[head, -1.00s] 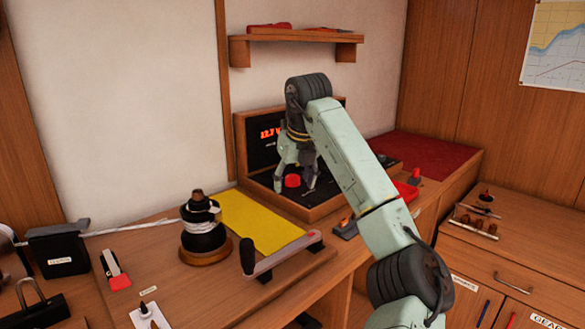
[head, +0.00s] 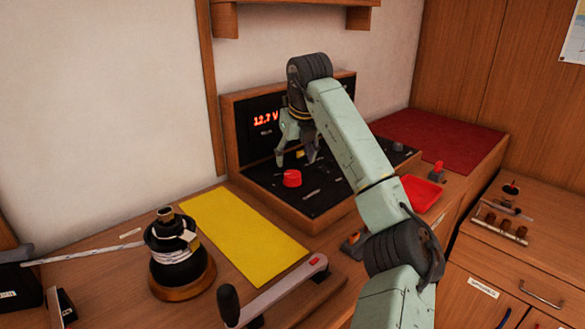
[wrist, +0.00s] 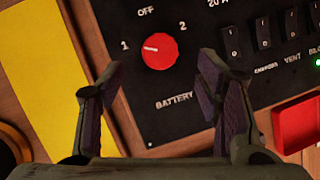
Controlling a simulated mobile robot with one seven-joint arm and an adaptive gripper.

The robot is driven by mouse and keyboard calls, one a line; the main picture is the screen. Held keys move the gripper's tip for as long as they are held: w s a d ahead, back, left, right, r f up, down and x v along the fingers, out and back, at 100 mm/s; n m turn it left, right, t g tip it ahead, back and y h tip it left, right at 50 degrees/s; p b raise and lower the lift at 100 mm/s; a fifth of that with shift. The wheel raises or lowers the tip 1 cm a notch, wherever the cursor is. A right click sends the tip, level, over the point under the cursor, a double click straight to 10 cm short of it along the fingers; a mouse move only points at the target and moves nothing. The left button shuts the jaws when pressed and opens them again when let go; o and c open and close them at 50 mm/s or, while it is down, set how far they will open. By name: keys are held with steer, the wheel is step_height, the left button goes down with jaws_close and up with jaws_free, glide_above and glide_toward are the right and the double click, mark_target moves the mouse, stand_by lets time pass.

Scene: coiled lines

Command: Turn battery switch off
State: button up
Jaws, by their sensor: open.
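The battery switch is a round red knob (head: 292,178) on the black panel (head: 330,190) in the head view. It also shows in the wrist view (wrist: 160,52), above the printed word BATTERY, with the marks 1, OFF and 2 around it. The pale line on the knob points left, near the 1 mark. My gripper (head: 297,158) hangs over the panel, just behind and above the knob in the head view. In the wrist view my gripper (wrist: 160,75) is open, with its two fingers apart and the knob showing between and beyond their tips. I see no contact with the knob.
A lit voltage display (head: 265,121) stands behind the panel. Rocker switches (wrist: 264,32) lie right of the knob, and a red tray (head: 422,193) is nearby. A yellow mat (head: 245,238), a winch (head: 175,255) with coiled line and a long handle (head: 275,290) occupy the bench.

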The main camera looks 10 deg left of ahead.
mark_target(293, 173)
steer(key=p+x, duration=0.1)
steer(key=x, duration=0.6)
steer(key=shift+p, duration=0.3)
steer(key=shift+c, duration=0.5)
steer(key=c, duration=1)
steer(key=shift+c, duration=0.2)
steer(key=shift+m, duration=0.3)
steer(key=shift+m+h+b, duration=0.5)
steer(key=shift+m+b, duration=0.1)
steer(key=shift+m, duration=0.4)
steer(key=m+h+b, duration=0.1)
steer(key=m, duration=0.2)
steer(key=shift+a+t, duration=0.1)
steer(key=shift+t, duration=0.2)
steer(key=m+h+b, duration=0.1)
steer(key=m+h, duration=0.1)
steer(key=m, duration=0.4)
steer(key=shift+w, duration=0.1)
steer(key=shift+h, duration=0.3)
